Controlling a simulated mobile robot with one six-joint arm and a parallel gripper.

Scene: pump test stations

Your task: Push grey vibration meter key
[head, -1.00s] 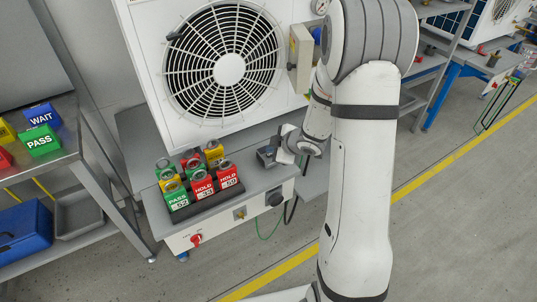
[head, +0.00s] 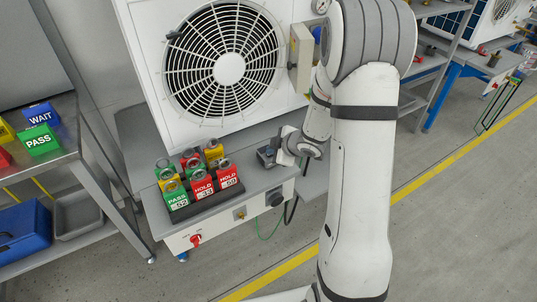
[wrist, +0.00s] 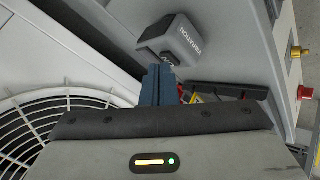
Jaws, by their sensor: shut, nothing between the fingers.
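The vibration meter (head: 266,156) is a small dark grey box on the bench, in front of the fan unit. In the wrist view the vibration meter (wrist: 176,40) shows VIBRATION lettering on one face. My gripper (wrist: 158,72) has its blue fingers together, empty, with the tips close to the meter's near face. I cannot tell whether they touch it. In the head view my gripper (head: 279,150) is just right of the meter, partly hidden by my wrist.
A dark rack (head: 206,206) with several green, red and yellow tags stands left of the meter. The fan unit (head: 215,65) rises behind. Below, the bench front carries a red knob (head: 196,240) and a black knob (head: 275,198). A grey box (head: 301,45) sits right of the fan.

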